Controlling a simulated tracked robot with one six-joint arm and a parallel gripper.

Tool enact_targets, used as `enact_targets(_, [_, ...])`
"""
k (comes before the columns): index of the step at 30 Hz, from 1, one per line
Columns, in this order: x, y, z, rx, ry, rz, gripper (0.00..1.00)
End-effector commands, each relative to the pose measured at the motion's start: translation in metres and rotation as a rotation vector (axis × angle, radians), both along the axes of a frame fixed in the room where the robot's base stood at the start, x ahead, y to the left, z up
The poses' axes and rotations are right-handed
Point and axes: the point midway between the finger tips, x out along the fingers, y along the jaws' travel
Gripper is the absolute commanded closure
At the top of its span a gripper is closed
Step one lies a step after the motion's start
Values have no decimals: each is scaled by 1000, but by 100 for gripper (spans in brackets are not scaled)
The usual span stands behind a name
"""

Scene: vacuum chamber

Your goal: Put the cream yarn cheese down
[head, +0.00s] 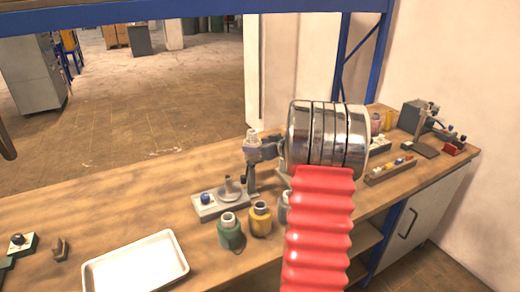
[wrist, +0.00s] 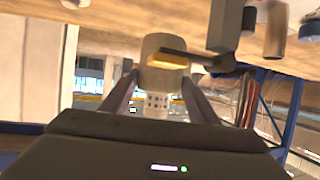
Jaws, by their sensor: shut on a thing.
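The cream yarn cheese (wrist: 160,62) sits between the two fingers of my gripper (wrist: 160,82) in the wrist view, with its white perforated tube end showing. The gripper is shut on it. In the head view my gripper (head: 262,152) is above the bench, mostly behind my own arm. Only a pale tube end (head: 252,135) shows above it, and the rest of the cheese is hidden or too small to tell. A stand with a pale base (head: 208,208), a blue knob and an upright spindle is just below and left of the gripper.
Green (head: 230,234) and yellow (head: 260,220) yarn cheeses stand near the bench's front edge, right of the stand. A white tray (head: 135,268) lies front left. A wooden rack (head: 390,172) and instruments are at right. The bench (head: 120,215) left of the stand is mostly clear.

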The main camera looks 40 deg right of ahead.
Motion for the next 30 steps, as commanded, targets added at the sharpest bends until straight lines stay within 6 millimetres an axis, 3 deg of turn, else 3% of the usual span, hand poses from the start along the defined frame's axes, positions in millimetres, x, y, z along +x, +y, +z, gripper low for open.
enact_targets(5, [28,41,6,-1,-2,25,76])
enact_targets(15, [76,141,12,1,-1,59,76])
enact_targets(21, [92,202,11,1,-1,72,76])
enact_targets(30, [100,286,2,2,0,81,76])
